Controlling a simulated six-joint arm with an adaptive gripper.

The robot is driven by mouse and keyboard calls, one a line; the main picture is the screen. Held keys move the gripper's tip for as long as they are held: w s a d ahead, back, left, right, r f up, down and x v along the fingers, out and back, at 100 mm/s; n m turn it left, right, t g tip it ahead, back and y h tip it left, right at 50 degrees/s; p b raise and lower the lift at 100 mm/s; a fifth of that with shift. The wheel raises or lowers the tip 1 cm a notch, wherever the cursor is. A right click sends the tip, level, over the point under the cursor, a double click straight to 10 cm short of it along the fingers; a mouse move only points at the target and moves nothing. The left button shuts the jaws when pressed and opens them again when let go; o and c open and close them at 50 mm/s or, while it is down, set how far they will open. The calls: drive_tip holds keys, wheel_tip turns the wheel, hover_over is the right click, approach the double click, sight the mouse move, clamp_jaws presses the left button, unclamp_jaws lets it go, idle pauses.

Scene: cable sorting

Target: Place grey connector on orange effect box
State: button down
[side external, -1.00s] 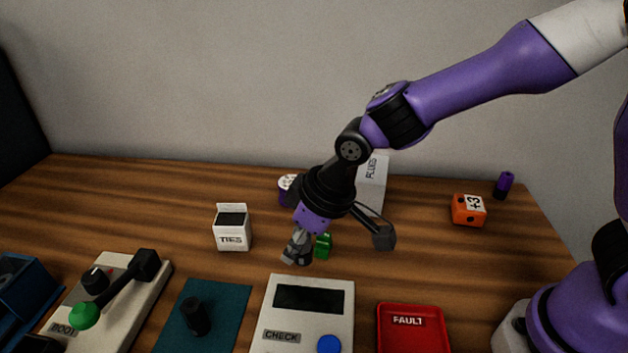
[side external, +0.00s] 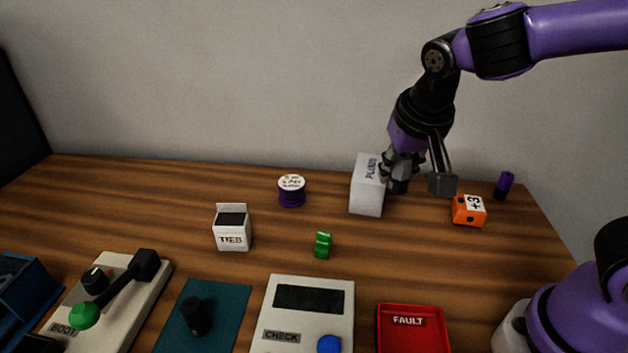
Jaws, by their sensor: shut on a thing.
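My gripper (side external: 401,168) is in the air at the back right, pointing down, beside the white box labelled "PLUGS". It is shut on a small dark grey piece, the grey connector (side external: 399,186), which shows just below the fingers. The fingers hide part of the connector. The orange effect box (side external: 462,213), with a white "+3" label and a dark round spot on its near face, stands on the table to the right of my gripper. The connector and the orange box are apart.
The white PLUGS box (side external: 366,198) is close on the left of my gripper. A purple cylinder (side external: 503,187) stands behind the orange box. A green connector (side external: 323,245), a TIES box (side external: 232,235), a CHECK device (side external: 337,325) and a red FAULT tray (side external: 413,309) are farther left or nearer.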

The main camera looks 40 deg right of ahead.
drive_tip(key=s+d+r+m+g+h, duration=0.1)
drive_tip(key=s+d+m, duration=0.1)
drive_tip(key=d+m, duration=0.15)
drive_tip(key=s+d+m+h, duration=0.1)
drive_tip(key=s+d+m, duration=0.15)
drive_tip(key=d, duration=0.25)
approach(471, 196)
drive_tip(key=shift+w+d+f, duration=0.25)
drive_tip(key=shift+w+d, duration=0.1)
drive_tip(key=shift+d, duration=0.15)
drive_tip(key=shift+w+d+f, duration=0.2)
drive_tip(key=shift+w+d, duration=0.2)
drive_tip(key=shift+d, duration=0.1)
drive_tip(key=shift+d+f, duration=0.15)
drive_tip(key=shift+f, duration=1.95)
drive_tip(key=shift+f, duration=0.15)
drive_tip(key=c, duration=0.6)
unclamp_jaws()
drive_tip(key=shift+c, duration=0.2)
